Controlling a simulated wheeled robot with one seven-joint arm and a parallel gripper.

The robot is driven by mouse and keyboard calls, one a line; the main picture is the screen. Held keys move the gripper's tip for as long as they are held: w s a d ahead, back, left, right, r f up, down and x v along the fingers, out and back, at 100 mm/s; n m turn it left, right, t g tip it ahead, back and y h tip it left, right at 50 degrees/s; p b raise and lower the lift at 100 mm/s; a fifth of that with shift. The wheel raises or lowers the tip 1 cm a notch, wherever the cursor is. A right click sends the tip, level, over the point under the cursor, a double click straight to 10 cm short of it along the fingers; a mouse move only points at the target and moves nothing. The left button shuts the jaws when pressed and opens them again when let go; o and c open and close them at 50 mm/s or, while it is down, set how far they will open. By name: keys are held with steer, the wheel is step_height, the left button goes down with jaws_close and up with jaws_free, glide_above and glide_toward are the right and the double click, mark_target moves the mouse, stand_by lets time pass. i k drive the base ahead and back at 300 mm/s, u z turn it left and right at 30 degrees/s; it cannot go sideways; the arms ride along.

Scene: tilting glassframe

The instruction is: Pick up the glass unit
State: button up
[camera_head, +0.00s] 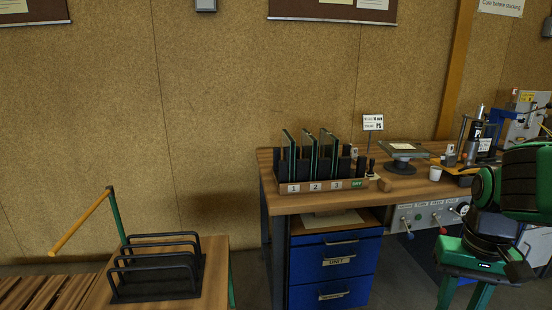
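Several thin upright glass panes stand in a dark slotted rack on the workbench. They are the glass units, each leaning slightly: one at slot 1 (289,155), one at slot 2 (309,155) and one at slot 3 (330,155). The rack's wooden front (301,188) carries labels 1, 2 and 3 and a green tag. My gripper (464,298) is at the lower right, in front of the bench and well to the right of the rack.
A black wire rack (155,266) stands empty on a low wooden table at left, near a green post with a yellow bar (82,222). A round-based stand (403,150), a white cup (435,173) and a press (481,135) occupy the bench's right. Blue drawers (335,265) sit below.

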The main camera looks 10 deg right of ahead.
mark_target(288, 143)
steer(key=z, duration=0.05)
steer(key=i, duration=1.5)
steer(key=z, duration=0.05)
